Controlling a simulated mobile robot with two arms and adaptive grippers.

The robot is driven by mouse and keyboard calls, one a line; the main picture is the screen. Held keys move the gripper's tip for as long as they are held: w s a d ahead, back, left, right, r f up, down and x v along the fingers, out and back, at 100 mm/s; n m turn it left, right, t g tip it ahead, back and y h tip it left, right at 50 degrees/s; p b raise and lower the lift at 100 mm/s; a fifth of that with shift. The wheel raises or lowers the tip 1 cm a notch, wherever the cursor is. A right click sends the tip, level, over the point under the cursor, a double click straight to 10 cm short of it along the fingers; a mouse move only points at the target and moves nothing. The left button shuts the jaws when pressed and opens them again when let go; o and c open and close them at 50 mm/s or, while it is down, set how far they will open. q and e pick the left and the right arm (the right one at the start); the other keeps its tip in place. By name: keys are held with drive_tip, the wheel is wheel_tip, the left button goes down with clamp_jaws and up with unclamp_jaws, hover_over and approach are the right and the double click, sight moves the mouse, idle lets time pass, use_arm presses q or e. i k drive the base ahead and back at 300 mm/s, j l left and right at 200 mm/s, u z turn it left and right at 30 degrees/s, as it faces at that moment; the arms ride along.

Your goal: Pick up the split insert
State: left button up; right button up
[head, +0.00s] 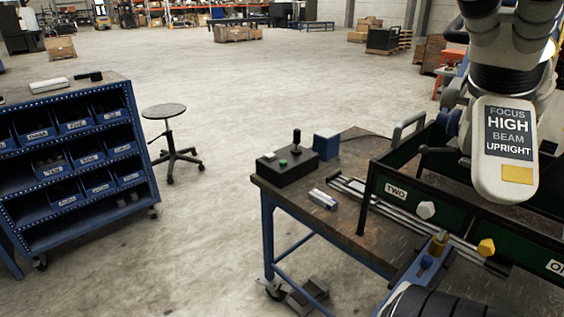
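I cannot tell for certain which thing is the split insert. No fingertips of either gripper show. A dark ribbed rounded part (440,302) at the bottom edge is cut off, and I cannot tell what it is.
A white jointed arm with a labelled head (503,150) hangs over green panels (400,193) at the right. A black control box with a joystick (287,166) and a blue block (326,146) are at the back. A blue bin rack (75,150) and stool (165,112) stand left; floor between is clear.

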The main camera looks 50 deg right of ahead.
sight(329, 203)
drive_tip(key=i+z, duration=0.75)
drive_tip(key=i+j+z, duration=0.2)
drive_tip(key=i+z, duration=0.2)
drive_tip(key=i+j+z, duration=0.35)
